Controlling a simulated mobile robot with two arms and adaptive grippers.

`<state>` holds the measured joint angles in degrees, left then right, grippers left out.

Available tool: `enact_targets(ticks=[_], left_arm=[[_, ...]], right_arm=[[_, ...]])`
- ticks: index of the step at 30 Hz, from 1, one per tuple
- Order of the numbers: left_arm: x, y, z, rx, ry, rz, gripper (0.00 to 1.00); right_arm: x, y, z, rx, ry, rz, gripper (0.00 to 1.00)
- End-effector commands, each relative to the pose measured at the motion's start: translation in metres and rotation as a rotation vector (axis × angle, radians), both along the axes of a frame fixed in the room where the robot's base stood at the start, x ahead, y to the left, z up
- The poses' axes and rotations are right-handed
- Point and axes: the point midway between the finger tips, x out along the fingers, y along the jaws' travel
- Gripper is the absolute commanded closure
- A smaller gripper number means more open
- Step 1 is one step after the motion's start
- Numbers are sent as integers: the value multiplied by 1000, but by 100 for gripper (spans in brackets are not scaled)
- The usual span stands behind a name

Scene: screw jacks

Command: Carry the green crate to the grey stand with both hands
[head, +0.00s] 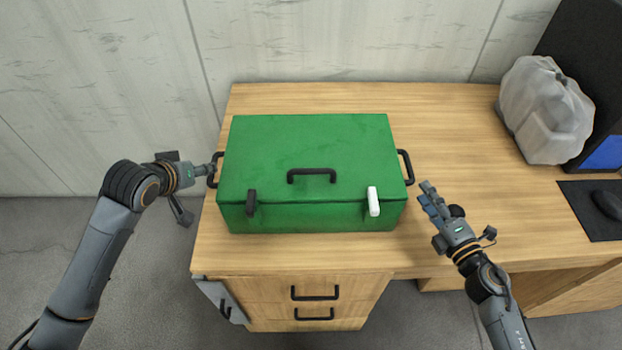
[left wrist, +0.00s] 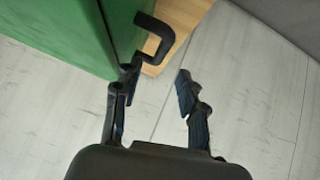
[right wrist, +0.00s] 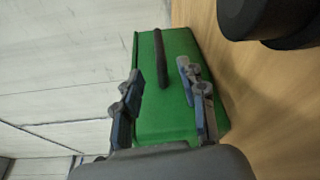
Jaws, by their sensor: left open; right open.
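The green crate (head: 305,155) is a closed green box on the wooden desk, with a black handle on each end and one on its lid. My left gripper (head: 208,170) is open at the left handle (head: 214,170); in the left wrist view that handle (left wrist: 158,38) lies just beyond the fingertips (left wrist: 157,75). I cannot tell if they touch. My right gripper (head: 430,195) is open, apart from the right handle (head: 406,167) and to its right. In the right wrist view the handle (right wrist: 160,58) shows ahead, between the fingers (right wrist: 160,75). No grey stand is recognisable.
The desk (head: 450,125) is bare just right of the crate. A grey bag (head: 545,108) stands at the back right beside a dark monitor (head: 592,60). A mouse (head: 607,204) lies on a dark mat (head: 585,215). A wall (head: 340,40) rises behind the desk.

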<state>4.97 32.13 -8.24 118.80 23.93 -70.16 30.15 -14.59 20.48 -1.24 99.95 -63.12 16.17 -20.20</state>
Motion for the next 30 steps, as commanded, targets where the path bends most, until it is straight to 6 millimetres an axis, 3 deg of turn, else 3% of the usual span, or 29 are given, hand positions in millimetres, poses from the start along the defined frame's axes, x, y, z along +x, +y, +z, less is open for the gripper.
enact_targets(ticks=[6, 12, 27, 30], left_arm=[[31, -4, -30, -2, 1, 2, 59], [50, -7, -48, -1, 0, 1, 59], [58, -8, -57, 0, 0, 0, 59], [58, -8, -57, 0, 0, 0, 79]], right_arm=[[41, 15, -2, 2, -2, -1, 59], [66, 24, -4, 1, -1, -1, 59], [76, 29, -5, 1, 0, 0, 59], [76, 29, -5, 1, 0, 0, 79]])
